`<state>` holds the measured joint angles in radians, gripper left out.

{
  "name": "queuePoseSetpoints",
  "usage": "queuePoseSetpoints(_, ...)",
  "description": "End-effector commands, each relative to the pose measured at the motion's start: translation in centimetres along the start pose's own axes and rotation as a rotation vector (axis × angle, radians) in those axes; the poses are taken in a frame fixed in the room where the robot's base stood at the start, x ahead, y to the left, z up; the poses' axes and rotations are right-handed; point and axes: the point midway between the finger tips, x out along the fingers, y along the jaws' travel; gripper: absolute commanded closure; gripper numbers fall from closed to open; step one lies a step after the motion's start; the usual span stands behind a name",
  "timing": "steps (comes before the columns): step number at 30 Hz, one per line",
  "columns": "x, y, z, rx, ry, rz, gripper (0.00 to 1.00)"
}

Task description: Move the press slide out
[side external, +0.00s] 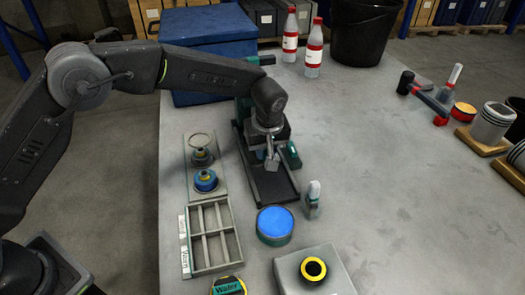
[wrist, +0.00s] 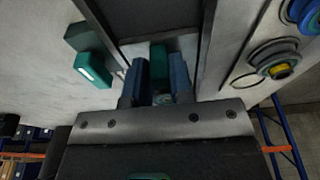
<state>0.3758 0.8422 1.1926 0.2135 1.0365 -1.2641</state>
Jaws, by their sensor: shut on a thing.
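The press (side external: 243,108) stands in the middle of the table, green and dark, with a long black rail bed (side external: 272,185) reaching toward the front. My gripper (side external: 271,163) points down over the bed, close in front of the press body. In the wrist view my gripper's two blue fingers (wrist: 158,78) are shut on a green grip (wrist: 158,60), which appears to belong to the press slide. A pale plate (wrist: 190,46) and dark rails (wrist: 208,35) lie around it. My wrist hides much of the slide in the side view.
A green block (side external: 293,155) sits at the bed's right side. Left are a tray with ringed parts (side external: 205,180) and a compartment tray (side external: 212,235). A blue-topped tin (side external: 275,224) and small upright bottle (side external: 313,196) stand near the bed's front end. The table's right middle is clear.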

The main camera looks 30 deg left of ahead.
Motion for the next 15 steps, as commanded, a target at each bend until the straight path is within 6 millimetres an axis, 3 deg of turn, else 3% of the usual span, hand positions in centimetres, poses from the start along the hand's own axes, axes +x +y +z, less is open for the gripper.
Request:
queuePoseSetpoints(9, -0.5, 0.0, 2.2, 0.001, 0.0, 0.001, 1.0)
queuePoseSetpoints(15, -0.6, 0.0, 2.6, 0.001, -0.001, 0.0, 1.0)
